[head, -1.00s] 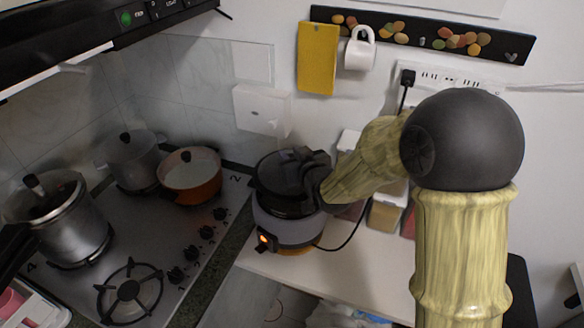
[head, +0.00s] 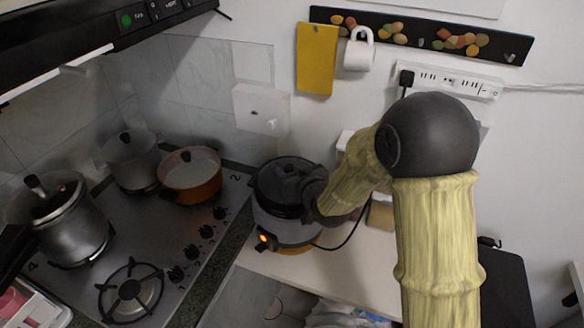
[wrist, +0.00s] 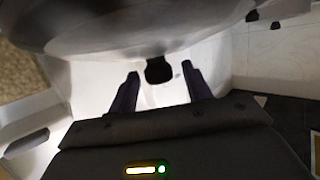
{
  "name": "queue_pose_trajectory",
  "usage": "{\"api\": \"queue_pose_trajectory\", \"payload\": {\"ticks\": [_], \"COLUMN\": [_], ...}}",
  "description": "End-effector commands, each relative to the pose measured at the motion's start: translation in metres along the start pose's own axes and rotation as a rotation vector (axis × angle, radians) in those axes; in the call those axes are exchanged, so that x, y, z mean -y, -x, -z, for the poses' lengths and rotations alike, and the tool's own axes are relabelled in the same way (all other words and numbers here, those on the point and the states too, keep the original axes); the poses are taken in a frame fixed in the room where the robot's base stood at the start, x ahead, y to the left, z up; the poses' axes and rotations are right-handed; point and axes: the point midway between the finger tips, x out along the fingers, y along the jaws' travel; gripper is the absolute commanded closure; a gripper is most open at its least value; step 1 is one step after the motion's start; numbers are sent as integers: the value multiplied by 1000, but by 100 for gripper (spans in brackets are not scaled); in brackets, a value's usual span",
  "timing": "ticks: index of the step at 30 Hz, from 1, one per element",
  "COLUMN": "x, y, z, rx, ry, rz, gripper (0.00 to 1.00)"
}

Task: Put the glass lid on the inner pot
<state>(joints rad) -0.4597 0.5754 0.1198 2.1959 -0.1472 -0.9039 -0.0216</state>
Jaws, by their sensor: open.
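A dark round lid (head: 272,178) shows at the top of the grey cooker (head: 285,233) on the counter. I cannot tell whether it lies flat or tilted there. The inner pot cannot be made out beneath it. My gripper (head: 303,187) is at the cooker's upper right, and its dark fingers blend with the lid. In the wrist view, the fingers of my gripper (wrist: 160,82) are apart. A black knob (wrist: 158,70) under a large grey round surface (wrist: 130,25), apparently the lid, shows between their tips. No grip on the knob is visible.
The stove (head: 140,240) is left of the cooker, with an orange pot (head: 192,182) nearby and a steel pot (head: 65,225) farther left. A cord (head: 345,238) and small containers (head: 381,215) are right of the cooker. The front counter (head: 320,265) is mostly clear.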

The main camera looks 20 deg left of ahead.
Motion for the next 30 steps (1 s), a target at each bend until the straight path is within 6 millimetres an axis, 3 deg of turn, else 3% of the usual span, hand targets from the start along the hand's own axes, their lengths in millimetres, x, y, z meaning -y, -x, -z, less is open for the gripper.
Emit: {"api": "queue_pose_trajectory", "payload": {"ticks": [8,24,30], "x": [0,0,0], "y": [13,97,117], "z": [2,2,2], "rx": [-6,-8,-7], "ry": [1,1,0], "rz": [0,-1,0], "gripper": [51,51,51]}}
